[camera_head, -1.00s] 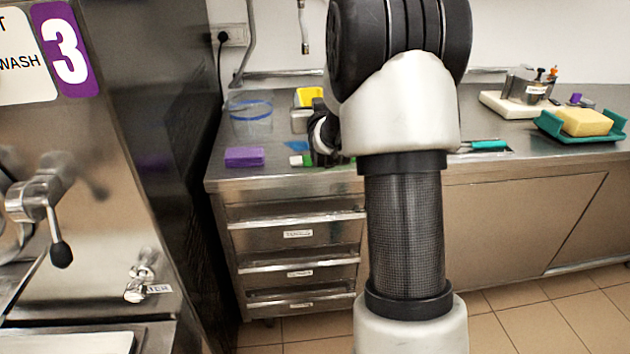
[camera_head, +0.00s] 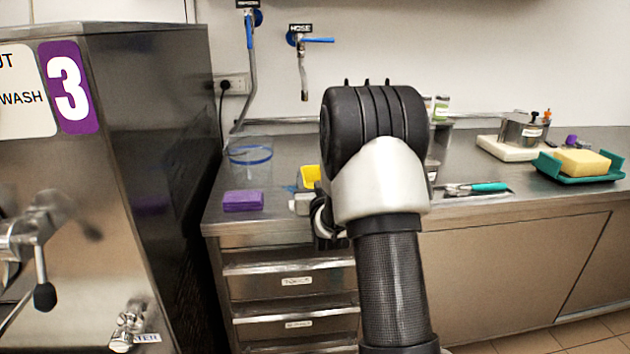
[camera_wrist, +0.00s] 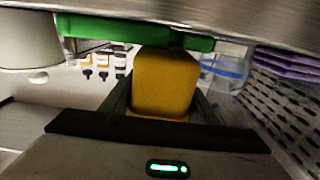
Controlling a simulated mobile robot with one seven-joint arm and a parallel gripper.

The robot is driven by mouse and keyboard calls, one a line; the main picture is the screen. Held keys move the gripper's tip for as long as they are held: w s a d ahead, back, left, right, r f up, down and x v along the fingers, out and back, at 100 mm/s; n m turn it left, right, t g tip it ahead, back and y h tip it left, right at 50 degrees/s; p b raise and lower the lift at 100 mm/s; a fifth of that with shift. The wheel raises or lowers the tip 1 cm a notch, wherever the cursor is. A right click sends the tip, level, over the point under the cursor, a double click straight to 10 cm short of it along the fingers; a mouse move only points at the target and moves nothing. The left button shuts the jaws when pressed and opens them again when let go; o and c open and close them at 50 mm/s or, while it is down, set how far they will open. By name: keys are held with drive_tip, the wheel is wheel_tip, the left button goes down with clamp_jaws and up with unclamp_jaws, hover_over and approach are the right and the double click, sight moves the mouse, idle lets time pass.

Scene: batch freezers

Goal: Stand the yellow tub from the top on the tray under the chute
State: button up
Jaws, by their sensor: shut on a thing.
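My gripper (camera_wrist: 165,95) is shut on a yellow tub (camera_wrist: 165,82), which sits between its two fingers in the wrist view. That view looks upside down, with the steel counter along its top. The tub's edge meets a green board (camera_wrist: 130,30) there; I cannot tell whether they touch. In the head view a small part of the yellow tub (camera_head: 310,177) shows left of my arm, over the counter. My arm hides most of the gripper (camera_head: 325,225). The tray and the chute are not clearly in view.
The steel machine marked 3 (camera_head: 160,150) stands at the left, with a lever and tap on its front. A purple stack (camera_head: 243,201) and a clear jug (camera_head: 250,157) are left on the counter. A yellow sponge on a green tray (camera_head: 560,172) lies at the right.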

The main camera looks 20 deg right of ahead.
drive_tip(key=shift+f+b, duration=0.2)
drive_tip(key=shift+b, duration=0.15)
drive_tip(key=o, duration=1)
drive_tip(key=shift+o, duration=0.2)
drive_tip(key=shift+r, duration=0.1)
